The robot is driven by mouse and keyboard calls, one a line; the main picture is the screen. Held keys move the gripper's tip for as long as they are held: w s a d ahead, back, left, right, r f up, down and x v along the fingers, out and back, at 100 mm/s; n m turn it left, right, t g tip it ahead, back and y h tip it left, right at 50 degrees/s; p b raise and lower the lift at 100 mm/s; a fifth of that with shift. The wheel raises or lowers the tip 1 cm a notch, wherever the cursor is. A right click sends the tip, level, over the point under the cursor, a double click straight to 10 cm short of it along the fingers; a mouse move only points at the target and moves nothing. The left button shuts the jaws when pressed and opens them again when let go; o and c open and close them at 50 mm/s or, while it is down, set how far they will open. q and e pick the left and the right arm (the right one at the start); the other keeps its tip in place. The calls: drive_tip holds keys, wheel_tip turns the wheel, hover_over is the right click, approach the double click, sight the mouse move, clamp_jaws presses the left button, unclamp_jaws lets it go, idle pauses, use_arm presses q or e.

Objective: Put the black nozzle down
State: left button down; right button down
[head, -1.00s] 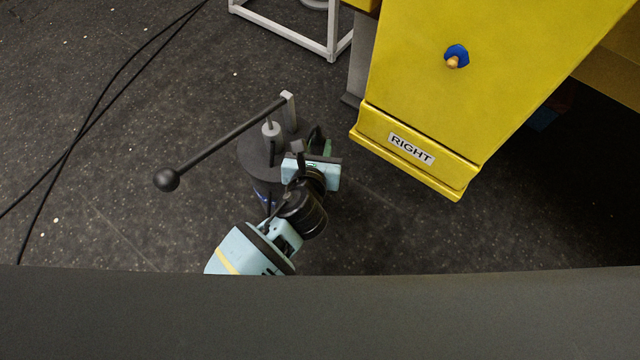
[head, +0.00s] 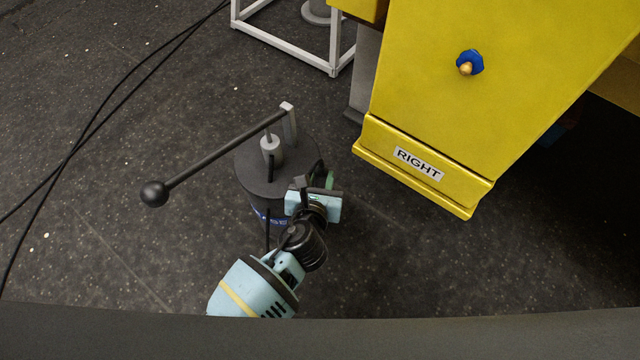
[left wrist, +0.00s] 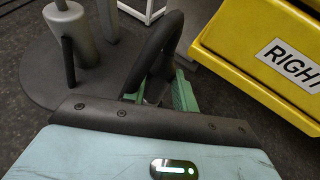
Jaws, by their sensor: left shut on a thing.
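My left gripper (head: 322,182) is beside the right side of a dark pump can with a long lever. In the left wrist view its green fingers (left wrist: 158,95) are shut on the black nozzle (left wrist: 152,52). A thick black loop rises from between the fingers; I cannot tell where nozzle ends and hose begins. The nozzle's tip is hidden. The pump can (head: 252,172) stands upright on the floor, its label partly hidden by my arm. My right gripper is not in view.
A yellow boom part (head: 425,100) marked RIGHT, with a blue and brass fitting (head: 468,63), is to the right of the gripper. A white frame (head: 290,40) stands behind. Black cables (head: 100,115) lie on the floor at left. Floor in front of the boom is clear.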

sight(320, 186)
use_arm(q)
wheel_tip(320, 186, down, 3)
drive_tip(key=shift+b, duration=0.7)
drive_tip(key=shift+f, duration=0.15)
drive_tip(key=shift+f, duration=0.25)
drive_tip(key=shift+f+b, duration=0.2)
drive_tip(key=shift+b, duration=0.1)
drive_tip(key=c, duration=1.2)
unclamp_jaws()
drive_tip(key=shift+o, duration=0.5)
